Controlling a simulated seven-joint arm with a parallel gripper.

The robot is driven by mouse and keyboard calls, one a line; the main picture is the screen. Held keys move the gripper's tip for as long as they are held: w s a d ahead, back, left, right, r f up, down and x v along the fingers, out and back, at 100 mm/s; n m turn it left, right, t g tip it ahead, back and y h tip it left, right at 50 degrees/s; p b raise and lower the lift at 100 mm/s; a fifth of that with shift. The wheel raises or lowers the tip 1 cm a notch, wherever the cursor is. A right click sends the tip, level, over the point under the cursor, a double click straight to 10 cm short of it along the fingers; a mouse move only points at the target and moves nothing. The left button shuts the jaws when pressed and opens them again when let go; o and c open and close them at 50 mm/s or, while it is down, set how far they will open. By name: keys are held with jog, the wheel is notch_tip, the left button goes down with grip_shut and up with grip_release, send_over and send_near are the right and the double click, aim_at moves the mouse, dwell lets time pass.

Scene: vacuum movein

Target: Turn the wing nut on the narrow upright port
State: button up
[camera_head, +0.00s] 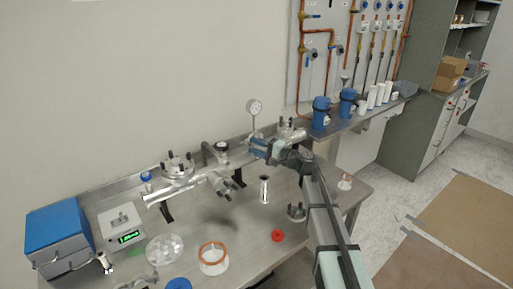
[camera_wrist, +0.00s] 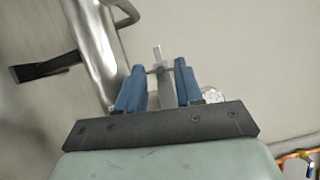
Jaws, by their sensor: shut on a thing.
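My gripper (camera_head: 255,146) is at the vacuum pipework on the metal bench, just below the round dial gauge (camera_head: 254,106). In the wrist view my two blue fingertips (camera_wrist: 158,70) sit either side of a small pale metal piece with a thin upright stem (camera_wrist: 157,53), which looks like the wing nut and its screw. The fingers are shut on it. The narrow upright port beneath is mostly hidden by the gripper in the head view. The horizontal metal pipe (camera_head: 190,188) runs left from there; a metal tube (camera_wrist: 97,45) fills the left of the wrist view.
Flanged ports stand on the pipe at left (camera_head: 177,167) and behind the gripper (camera_head: 290,133). A blue box (camera_head: 58,232) is far left.

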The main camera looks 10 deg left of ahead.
jog(key=o, duration=1.1)
jog(key=shift+c, duration=0.2)
jog(key=v, duration=1.3)
jog(key=shift+d, duration=0.4)
jog(key=shift+s+d, duration=0.1)
